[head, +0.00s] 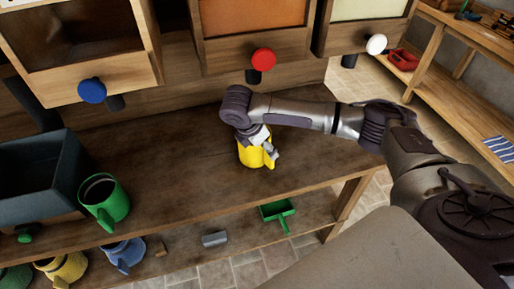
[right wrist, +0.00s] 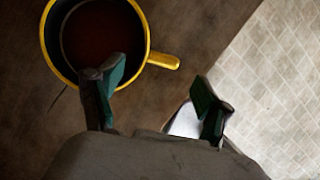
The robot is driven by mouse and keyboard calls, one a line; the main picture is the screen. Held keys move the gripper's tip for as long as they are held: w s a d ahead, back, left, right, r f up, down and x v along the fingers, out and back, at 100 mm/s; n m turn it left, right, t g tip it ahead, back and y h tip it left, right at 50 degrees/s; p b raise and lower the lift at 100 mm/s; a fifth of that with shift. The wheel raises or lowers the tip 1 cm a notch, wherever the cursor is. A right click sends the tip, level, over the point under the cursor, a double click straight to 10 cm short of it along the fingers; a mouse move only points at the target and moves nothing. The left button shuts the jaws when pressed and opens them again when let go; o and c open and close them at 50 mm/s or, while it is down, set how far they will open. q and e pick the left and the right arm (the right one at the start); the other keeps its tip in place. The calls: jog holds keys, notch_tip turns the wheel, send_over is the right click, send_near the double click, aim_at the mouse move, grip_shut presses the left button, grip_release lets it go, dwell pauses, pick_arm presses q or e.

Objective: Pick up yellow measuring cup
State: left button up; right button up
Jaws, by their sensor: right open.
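The yellow measuring cup (head: 250,158) stands upright on the wooden bench top below the red-knobbed bin. In the right wrist view its yellow rim, dark inside and short handle (right wrist: 163,61) show at the upper left, with the handle pointing right. My right gripper (right wrist: 156,92) is open above the cup. One finger overlaps the rim in the picture, and the other is to the right, beyond the handle. Whether a finger touches the cup cannot be told. In the head view my right gripper (head: 266,148) partly hides the cup. My left gripper is not in view.
A green cup (head: 104,201) and a dark grey bin (head: 50,182) stand on the left of the bench. Bins with blue, red and white knobs overhang its back. The lower shelf holds a green scoop (head: 277,210), a blue cup (head: 123,256) and another yellow cup (head: 62,269).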

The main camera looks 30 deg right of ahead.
jog(key=shift+p+x, duration=0.6)
jog(key=shift+x, duration=2.2)
jog(key=shift+d+r, duration=0.1)
jog(key=shift+r, duration=0.05)
grip_shut()
